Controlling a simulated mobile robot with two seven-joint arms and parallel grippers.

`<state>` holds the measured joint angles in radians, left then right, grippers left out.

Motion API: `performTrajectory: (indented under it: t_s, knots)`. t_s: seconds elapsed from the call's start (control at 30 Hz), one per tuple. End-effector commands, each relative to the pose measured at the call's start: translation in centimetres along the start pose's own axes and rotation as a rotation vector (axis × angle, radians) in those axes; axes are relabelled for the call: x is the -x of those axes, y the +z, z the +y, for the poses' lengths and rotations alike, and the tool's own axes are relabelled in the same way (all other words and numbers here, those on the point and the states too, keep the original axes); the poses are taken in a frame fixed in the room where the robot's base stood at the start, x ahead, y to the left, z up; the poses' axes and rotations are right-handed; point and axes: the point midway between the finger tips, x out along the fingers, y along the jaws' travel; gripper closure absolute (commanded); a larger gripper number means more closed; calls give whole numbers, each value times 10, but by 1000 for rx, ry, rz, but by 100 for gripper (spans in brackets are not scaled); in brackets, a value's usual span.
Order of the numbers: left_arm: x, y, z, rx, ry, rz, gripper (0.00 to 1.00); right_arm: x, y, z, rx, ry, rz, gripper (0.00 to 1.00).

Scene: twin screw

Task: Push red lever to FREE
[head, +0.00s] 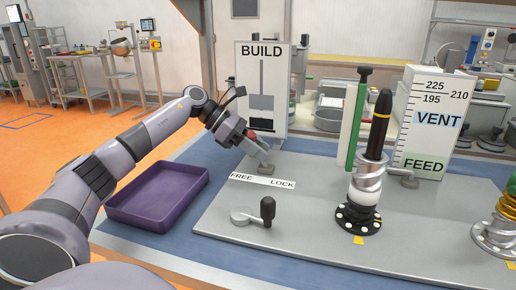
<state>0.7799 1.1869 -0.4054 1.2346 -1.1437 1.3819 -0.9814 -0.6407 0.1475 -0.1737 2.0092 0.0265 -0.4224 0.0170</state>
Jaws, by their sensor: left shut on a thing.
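My left gripper (260,152) reaches in from the left and is shut at the red lever (251,135). Only a small red part of the lever shows between the gripper and the BUILD panel; the rest is hidden by the gripper. A grey base (265,169) sits just below the fingers. A white label strip (262,181) on the plate in front reads FREE at its left end and LOCK at its right end. The gripper is above the strip's middle; the lever's exact angle cannot be told. My right gripper is not in view.
A BUILD panel (245,65) stands behind the gripper. A purple tray (157,197) lies left of the grey plate (300,230). A black-knobbed crank (267,211) is in front. A black-topped column (379,125), a green gauge (353,125) and a VENT/FEED panel (437,100) stand right.

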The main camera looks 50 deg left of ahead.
Motion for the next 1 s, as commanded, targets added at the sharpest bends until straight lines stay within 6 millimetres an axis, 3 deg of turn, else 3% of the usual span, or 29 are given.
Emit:
performTrajectory:
  t_s: [0.4, 0.43, 0.47, 0.77, 1.0]
  knots:
    - [5, 0, 3, 2, 13, 2, 100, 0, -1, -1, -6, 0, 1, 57]
    - [5, 0, 3, 2, 13, 2, 53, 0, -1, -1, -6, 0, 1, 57]
    - [5, 0, 3, 1, 13, 2, 43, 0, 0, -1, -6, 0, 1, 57]
    - [3, 0, 1, 1, 5, 0, 43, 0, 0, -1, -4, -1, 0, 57]
    - [32, 0, 2, 1, 10, 0, 43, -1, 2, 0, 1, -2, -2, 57]
